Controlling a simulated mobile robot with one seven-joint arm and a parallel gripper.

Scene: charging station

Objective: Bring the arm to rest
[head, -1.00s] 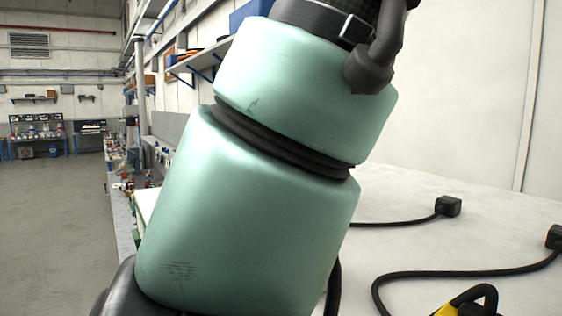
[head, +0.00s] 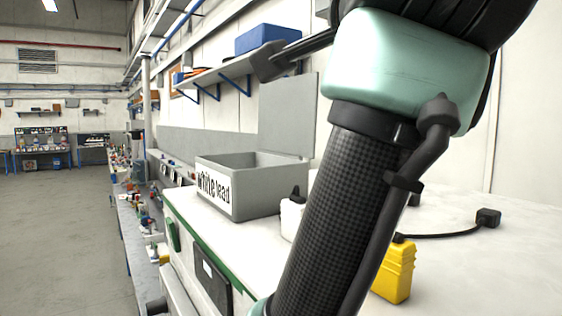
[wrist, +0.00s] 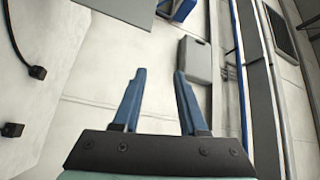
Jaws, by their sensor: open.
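My gripper (wrist: 158,78) shows in the wrist view with its two blue fingers apart and nothing between them. Beyond the fingers are a pale wall and a grey box-like fixture, all at a distance. In the head view my arm crosses the right half of the picture, and the gripper itself cannot be made out there.
A grey open box (head: 245,205) labelled "white lead" stands on the white bench (head: 480,270). A white container (head: 291,217), a yellow container (head: 395,275) and a black plug (head: 487,218) with its cable are on the bench. A shelf holds a blue bin (head: 268,38). The floor at left is free.

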